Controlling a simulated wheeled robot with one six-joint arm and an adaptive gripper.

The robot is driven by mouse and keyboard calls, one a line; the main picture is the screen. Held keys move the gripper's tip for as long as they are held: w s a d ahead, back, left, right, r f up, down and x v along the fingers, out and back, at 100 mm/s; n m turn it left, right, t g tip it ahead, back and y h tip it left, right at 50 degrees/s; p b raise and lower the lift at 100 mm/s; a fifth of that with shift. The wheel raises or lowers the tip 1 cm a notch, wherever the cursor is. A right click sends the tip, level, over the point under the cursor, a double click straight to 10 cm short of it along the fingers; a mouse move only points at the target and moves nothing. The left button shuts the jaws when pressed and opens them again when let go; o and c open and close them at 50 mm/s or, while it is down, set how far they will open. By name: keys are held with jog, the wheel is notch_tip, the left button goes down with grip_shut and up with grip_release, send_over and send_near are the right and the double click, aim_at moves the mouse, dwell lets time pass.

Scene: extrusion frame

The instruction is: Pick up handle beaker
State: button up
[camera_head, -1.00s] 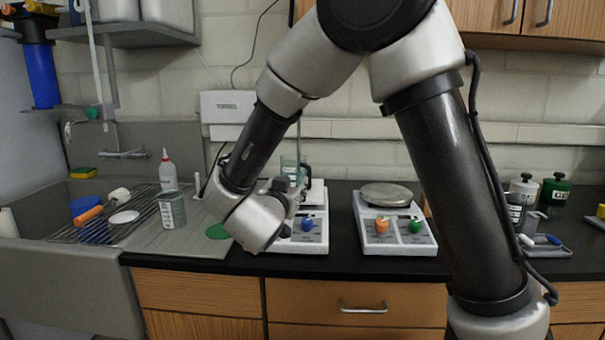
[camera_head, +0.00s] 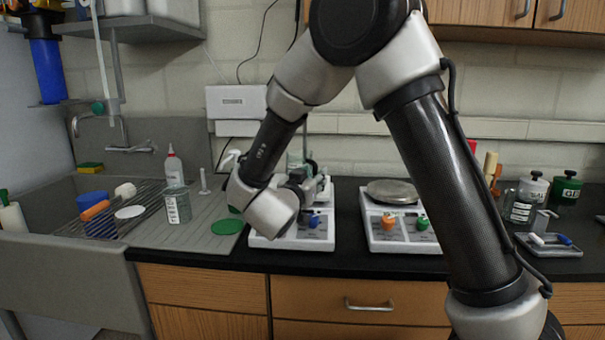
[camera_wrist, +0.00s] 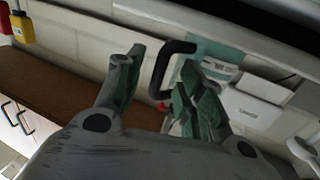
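The handle beaker (camera_head: 294,160) stands at the left hotplate (camera_head: 292,240), a teal-tinted glass with a black handle, mostly hidden behind my arm in the head view. In the wrist view the black handle (camera_wrist: 160,73) lies between the fingers of my gripper (camera_wrist: 163,66), and the teal glass (camera_wrist: 208,47) shows beyond the right finger. The fingers are apart, with a gap between the left finger and the handle. Whether the right finger touches the beaker cannot be told. In the head view my gripper (camera_head: 306,182) is at the handle side, partly hidden by my wrist.
A second hotplate (camera_head: 400,237) with a round metal top stands to the right. A labelled glass beaker (camera_head: 177,206) and a green disc (camera_head: 227,227) are on the drainboard at left. Bottles with black tops (camera_head: 566,188) and a small tray (camera_head: 548,245) are at right.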

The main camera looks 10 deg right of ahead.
aim_at(313, 164)
grip_shut()
jog(key=shift+r, duration=0.1)
jog(key=shift+r, duration=1.7)
jog(key=v, duration=1.8)
jog(key=shift+a, duration=0.1)
